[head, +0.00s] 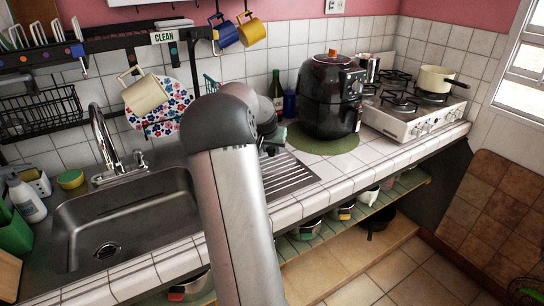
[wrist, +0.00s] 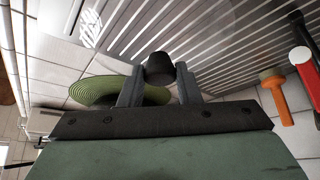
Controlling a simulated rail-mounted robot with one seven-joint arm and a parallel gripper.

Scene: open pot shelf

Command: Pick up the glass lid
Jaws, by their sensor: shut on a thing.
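The glass lid's black knob (wrist: 160,67) is between the two fingers of my gripper (wrist: 159,86) in the wrist view, and the fingers are shut on it. The clear glass around the knob is hard to make out against the ridged metal drainboard (wrist: 215,35). In the head view my gripper (head: 272,144) is over the drainboard (head: 290,172), partly behind my own arm. I cannot make out the lid in the head view. Whether the lid touches the drainboard is not clear.
A black air fryer (head: 331,98) stands on a round green mat (head: 318,147) just right of my gripper. A dark green bottle (head: 276,91) stands behind. The steel sink (head: 75,215) is on the left; the stove (head: 404,123) is at far right.

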